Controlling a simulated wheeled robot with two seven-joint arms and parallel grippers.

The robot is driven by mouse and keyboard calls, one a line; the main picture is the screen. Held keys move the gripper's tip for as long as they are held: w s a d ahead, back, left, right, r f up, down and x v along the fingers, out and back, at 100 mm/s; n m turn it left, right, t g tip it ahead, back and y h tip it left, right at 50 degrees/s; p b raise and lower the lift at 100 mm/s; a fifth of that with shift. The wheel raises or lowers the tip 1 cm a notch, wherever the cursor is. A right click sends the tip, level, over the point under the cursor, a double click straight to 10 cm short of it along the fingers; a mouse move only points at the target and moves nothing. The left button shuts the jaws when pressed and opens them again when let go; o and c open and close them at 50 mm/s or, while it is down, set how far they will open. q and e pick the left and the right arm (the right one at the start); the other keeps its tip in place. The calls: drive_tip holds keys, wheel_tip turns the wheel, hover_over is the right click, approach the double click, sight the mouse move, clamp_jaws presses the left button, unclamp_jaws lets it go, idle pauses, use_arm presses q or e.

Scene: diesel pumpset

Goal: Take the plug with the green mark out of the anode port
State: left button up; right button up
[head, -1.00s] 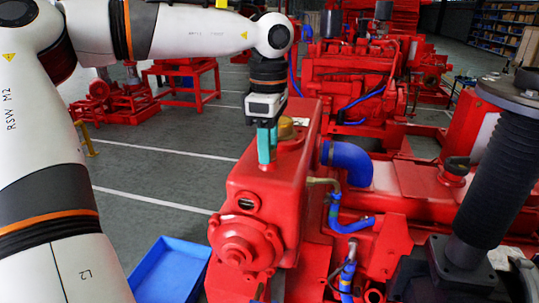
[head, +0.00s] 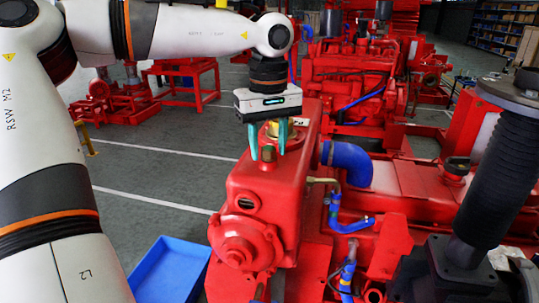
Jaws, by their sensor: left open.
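My left gripper (head: 268,148) points down over the top of the red tank (head: 262,187) at the front of the pumpset. Its two teal fingers are open and spread left and right. A brass-coloured cap (head: 268,131) on the tank top shows between and behind the fingers; I cannot tell whether they touch it. A dark round opening (head: 245,203) is in the tank's front face. I cannot make out a green mark on any plug, nor tell which fitting is the anode port. My right gripper is not in view.
A blue hose (head: 347,163) leaves the tank's right side, with thinner blue pipes (head: 347,222) below. A blue bin (head: 168,272) stands on the floor at the lower left. More red machines (head: 350,85) stand behind. The grey floor left of the tank is mostly clear.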

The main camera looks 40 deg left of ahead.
use_arm(q)
drive_tip(key=shift+m, duration=0.7)
clamp_jaws()
drive_tip(key=shift+p, duration=0.35)
drive_tip(key=shift+w, duration=0.1)
